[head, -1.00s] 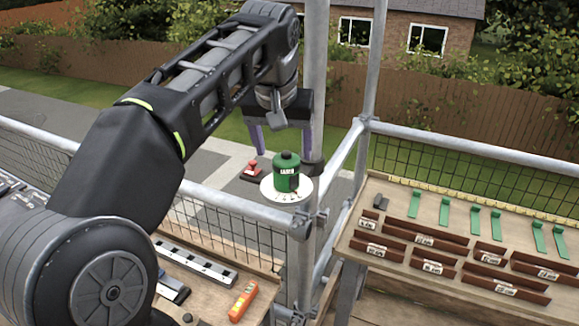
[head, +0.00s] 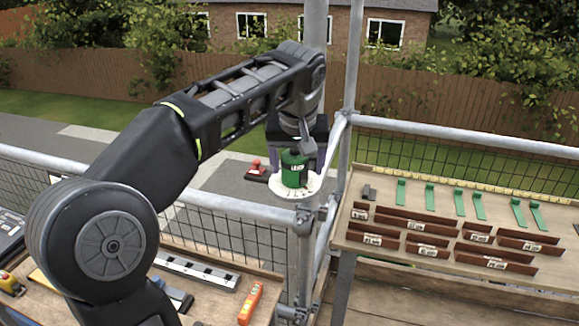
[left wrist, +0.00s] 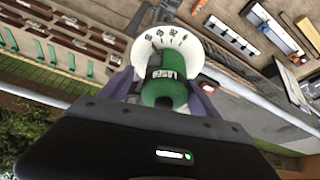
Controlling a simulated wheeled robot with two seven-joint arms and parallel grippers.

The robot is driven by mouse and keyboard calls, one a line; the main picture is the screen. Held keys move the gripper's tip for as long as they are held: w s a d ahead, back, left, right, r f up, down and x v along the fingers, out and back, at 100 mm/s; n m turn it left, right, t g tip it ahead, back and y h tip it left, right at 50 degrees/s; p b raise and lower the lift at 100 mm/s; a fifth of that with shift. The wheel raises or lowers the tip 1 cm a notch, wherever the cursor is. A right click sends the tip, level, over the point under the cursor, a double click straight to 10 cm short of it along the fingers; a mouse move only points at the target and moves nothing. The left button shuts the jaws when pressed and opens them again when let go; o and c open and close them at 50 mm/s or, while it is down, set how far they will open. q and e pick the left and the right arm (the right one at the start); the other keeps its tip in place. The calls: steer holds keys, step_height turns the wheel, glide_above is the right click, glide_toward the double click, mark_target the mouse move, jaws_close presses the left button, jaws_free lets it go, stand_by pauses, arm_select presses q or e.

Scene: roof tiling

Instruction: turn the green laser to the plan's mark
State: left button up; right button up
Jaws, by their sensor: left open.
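The green laser (head: 294,170) stands upright on a round white dial plate (head: 283,194) fixed at the top of the scaffold post. In the left wrist view the laser (left wrist: 163,88) sits in front of the white dial (left wrist: 146,42), whose marks and small symbols show along its far part; I cannot read them. My left gripper (head: 297,160) is open above the laser, its purple fingers coming down on either side of it. In the left wrist view the fingers show left and right of the laser. My right gripper is not in view.
A red object (head: 257,170) lies beyond the dial, to its left. Scaffold tubes stand close right of the dial. A bench (head: 350,243) at right holds labelled brown trays and green strips. An orange level (head: 250,302) lies on the near bench.

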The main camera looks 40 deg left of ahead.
arm_select(q)
steer(key=shift+w+a+f, duration=0.1)
steer(key=shift+a+f, duration=0.15)
steer(key=shift+f, duration=0.1)
steer(key=shift+a, duration=0.2)
steer(key=shift+d, duration=0.1)
steer(key=shift+d, duration=0.1)
steer(key=shift+c, duration=0.2)
steer(key=c, duration=1.3)
